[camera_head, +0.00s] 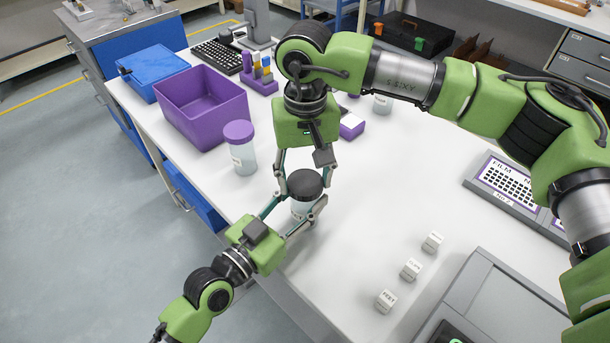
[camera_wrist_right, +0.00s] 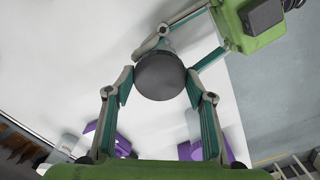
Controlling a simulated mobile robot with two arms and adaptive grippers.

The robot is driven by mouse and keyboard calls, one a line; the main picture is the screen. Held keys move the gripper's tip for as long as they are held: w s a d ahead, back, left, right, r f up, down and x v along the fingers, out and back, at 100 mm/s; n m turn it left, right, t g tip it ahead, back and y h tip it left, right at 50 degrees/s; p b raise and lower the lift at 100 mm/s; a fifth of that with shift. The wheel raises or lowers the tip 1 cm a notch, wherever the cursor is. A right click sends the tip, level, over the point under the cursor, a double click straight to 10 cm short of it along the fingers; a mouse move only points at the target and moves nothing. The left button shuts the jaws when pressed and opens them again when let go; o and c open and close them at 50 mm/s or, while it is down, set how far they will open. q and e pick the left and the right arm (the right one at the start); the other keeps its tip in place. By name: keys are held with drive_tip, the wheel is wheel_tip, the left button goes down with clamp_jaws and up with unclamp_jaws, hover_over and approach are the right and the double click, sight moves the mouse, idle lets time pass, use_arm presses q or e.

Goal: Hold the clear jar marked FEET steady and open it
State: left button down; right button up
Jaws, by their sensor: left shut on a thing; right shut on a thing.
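The clear jar (camera_head: 301,208) with a dark lid (camera_head: 305,184) stands upright on the white table near its left front edge. Its label is mostly hidden by the fingers. My left gripper (camera_head: 298,214) comes in from the front left and is shut around the jar's body. My right gripper (camera_head: 303,183) reaches down from above and is shut on the dark lid. In the right wrist view the round lid (camera_wrist_right: 159,76) sits between the right fingertips, with the left gripper (camera_wrist_right: 172,42) around the jar below it. The lid appears to be on the jar.
A jar with a purple lid (camera_head: 239,131) stands just left of the right gripper, beside a purple bin (camera_head: 203,107). Small white cubes (camera_head: 410,269) and a grey machine (camera_head: 492,305) are at the front right. Lettered trays (camera_head: 508,184) lie right. The table centre (camera_head: 400,190) is clear.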

sight(305, 181)
drive_tip(key=shift+n, duration=1.1)
drive_tip(key=shift+r, duration=0.15)
drive_tip(key=shift+r, duration=0.95)
drive_tip(key=shift+r, duration=2.05)
use_arm(q)
drive_tip(key=c, duration=1.1)
unclamp_jaws()
